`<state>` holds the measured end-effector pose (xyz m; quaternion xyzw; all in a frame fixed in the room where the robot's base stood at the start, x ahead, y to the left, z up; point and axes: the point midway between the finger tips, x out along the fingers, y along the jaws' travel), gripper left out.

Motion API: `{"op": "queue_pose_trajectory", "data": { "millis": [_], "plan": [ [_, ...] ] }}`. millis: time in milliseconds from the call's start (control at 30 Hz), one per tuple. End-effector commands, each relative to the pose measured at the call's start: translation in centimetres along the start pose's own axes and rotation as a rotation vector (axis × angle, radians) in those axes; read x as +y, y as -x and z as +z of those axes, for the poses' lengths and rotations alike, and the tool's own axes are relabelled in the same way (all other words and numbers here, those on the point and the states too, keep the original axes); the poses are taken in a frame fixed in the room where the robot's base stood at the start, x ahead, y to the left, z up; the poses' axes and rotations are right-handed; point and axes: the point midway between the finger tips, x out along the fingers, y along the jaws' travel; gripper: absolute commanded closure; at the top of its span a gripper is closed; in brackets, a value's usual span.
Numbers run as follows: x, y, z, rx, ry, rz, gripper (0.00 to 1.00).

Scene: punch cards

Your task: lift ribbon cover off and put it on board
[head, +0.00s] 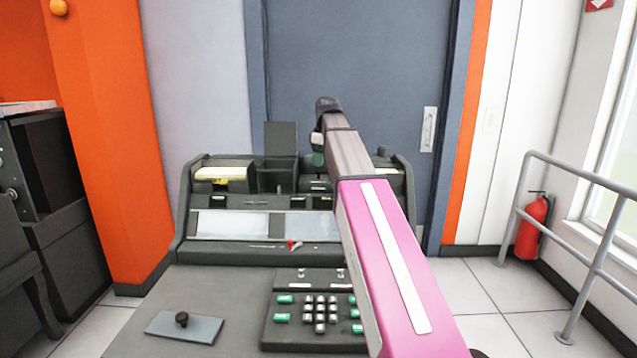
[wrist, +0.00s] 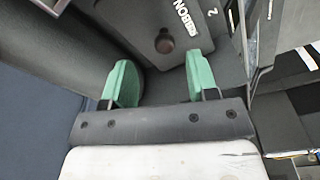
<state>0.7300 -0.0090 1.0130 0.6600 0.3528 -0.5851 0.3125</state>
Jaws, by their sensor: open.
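The ribbon cover (wrist: 176,15) shows in the wrist view as a dark grey plate with white "RIBBON" lettering and a round dark knob (wrist: 164,41). My gripper (wrist: 158,75) is open, its two green fingers apart. The knob appears just beyond the gap between the fingertips, with nothing held. In the head view my gripper (head: 318,155) is over the back of the grey machine, and my arm hides most of the cover's area. A flat blue-grey board (head: 205,329) lies on the desk at front left, with a dark knobbed piece (head: 182,319) on it.
The machine (head: 185,215) has a raised back with an open box (head: 278,178) left of my gripper. A keypad (head: 315,318) with green and grey keys sits right of the board. A small red-tipped lever (head: 292,244) stands on the front ledge. Bare desk surrounds the board.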

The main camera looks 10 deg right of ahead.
Motion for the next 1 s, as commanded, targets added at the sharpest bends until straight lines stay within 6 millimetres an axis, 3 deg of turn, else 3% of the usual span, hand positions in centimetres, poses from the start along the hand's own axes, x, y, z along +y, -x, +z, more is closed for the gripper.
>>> {"op": "queue_pose_trajectory", "data": {
  "millis": [400,667,733,833,867,1000],
  "plan": [
    [-0.6,-4.6,-0.1,0.000,0.000,0.000,0.46],
    [-0.5,-5.1,-0.1,0.000,0.000,0.000,0.46],
    [-0.5,-5.1,-0.1,0.000,0.000,0.000,0.63],
    [-0.5,-5.1,-0.1,0.000,0.000,0.000,0.95],
    [-0.5,-5.1,-0.1,0.000,0.000,0.000,1.00],
    [-0.5,-5.1,-0.1,0.001,0.000,0.000,1.00]
  ]
}}
